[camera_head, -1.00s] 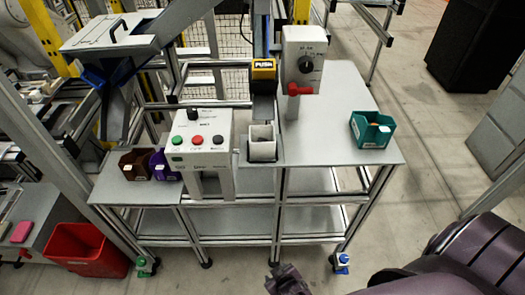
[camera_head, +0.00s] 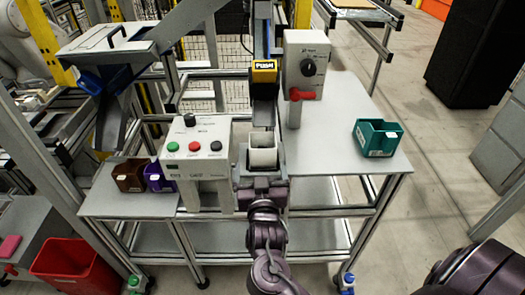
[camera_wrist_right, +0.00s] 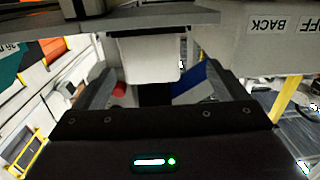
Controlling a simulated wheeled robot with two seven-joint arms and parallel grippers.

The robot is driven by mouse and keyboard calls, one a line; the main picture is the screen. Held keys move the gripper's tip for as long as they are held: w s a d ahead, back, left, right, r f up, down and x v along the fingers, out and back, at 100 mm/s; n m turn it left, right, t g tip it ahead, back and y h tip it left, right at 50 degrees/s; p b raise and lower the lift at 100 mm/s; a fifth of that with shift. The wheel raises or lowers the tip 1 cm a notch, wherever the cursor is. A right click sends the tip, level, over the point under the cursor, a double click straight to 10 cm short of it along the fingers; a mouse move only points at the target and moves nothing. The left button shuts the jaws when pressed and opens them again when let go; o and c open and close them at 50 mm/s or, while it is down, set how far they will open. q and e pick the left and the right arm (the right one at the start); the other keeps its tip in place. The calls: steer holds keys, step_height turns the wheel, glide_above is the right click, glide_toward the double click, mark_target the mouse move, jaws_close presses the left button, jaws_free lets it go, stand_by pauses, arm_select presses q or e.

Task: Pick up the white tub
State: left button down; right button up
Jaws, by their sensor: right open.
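The white tub (camera_head: 263,151) stands upright in a slot at the front edge of the workstation, between the button box and the red-handled box. My right gripper (camera_head: 262,180) is directly in front of the tub, on the near side. In the right wrist view the tub (camera_wrist_right: 150,58) shows between the two spread fingers of the right gripper (camera_wrist_right: 155,85), with no clear contact. The gripper is open and empty. The tub's lower front is hidden by the gripper in the head view. My left gripper is not in view.
A button box (camera_head: 200,150) stands close left of the tub. A yellow-topped push unit (camera_head: 264,70) is behind it, and a box with a red handle (camera_head: 305,65) is behind right. A teal bin (camera_head: 378,138) sits on the right tabletop, with clear table between.

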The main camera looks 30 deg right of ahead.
mark_target(262, 152)
steer(key=shift+w+d+r+m+h, duration=0.3)
steer(key=shift+w+d+r+h, duration=0.1)
steer(key=shift+w+d+r, duration=0.45)
steer(key=shift+w+d+r+p, duration=0.15)
steer(key=shift+w, duration=0.2)
steer(key=shift+w+d+r+p, duration=0.1)
steer(key=shift+w+p, duration=0.05)
steer(key=shift+w, duration=0.2)
steer(key=p+x, duration=0.1)
steer(key=x, duration=0.4)
steer(key=shift+s+d+f, duration=0.1)
steer(key=c, duration=1.1)
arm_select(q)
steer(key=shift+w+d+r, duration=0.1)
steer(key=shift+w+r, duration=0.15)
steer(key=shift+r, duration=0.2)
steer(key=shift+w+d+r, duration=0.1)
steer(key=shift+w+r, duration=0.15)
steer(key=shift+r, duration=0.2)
arm_select(e)
steer(key=shift+c, duration=0.2)
